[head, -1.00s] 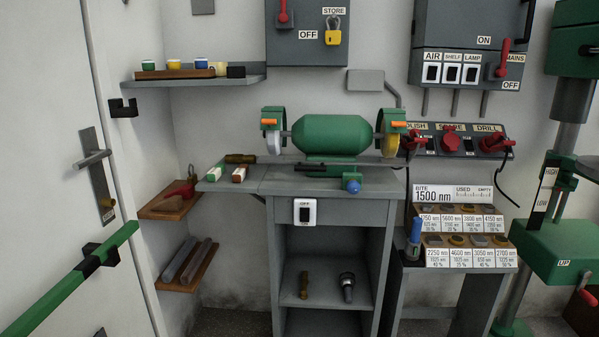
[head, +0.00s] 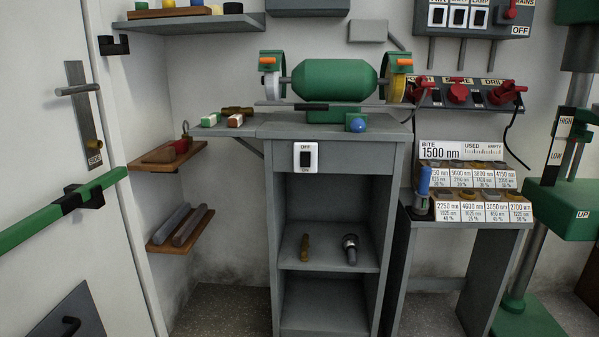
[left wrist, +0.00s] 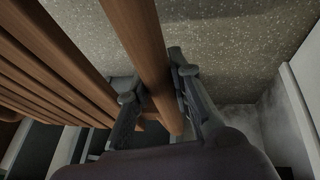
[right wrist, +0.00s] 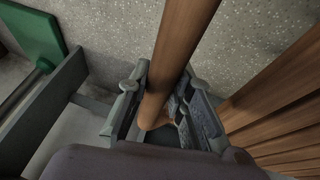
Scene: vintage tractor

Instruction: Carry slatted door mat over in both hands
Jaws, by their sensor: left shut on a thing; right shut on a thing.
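The slatted door mat is brown wood and shows only in the wrist views. In the left wrist view my left gripper (left wrist: 158,88) is shut on one wooden rail of the slatted door mat (left wrist: 150,52), with more slats to the left. In the right wrist view my right gripper (right wrist: 165,98) is shut on another rail of the slatted door mat (right wrist: 182,38), with slats to the right. Speckled floor shows beyond the mat in both wrist views. Neither gripper nor the mat is in the head view.
A grey grinder stand (head: 329,131) with open shelves is ahead. A label rack (head: 468,208) on a small stand and a green drill press (head: 565,207) are to its right. A white door (head: 40,130) with a green bar (head: 35,227) is at the left. Small wall shelves (head: 180,230) jut out beside it.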

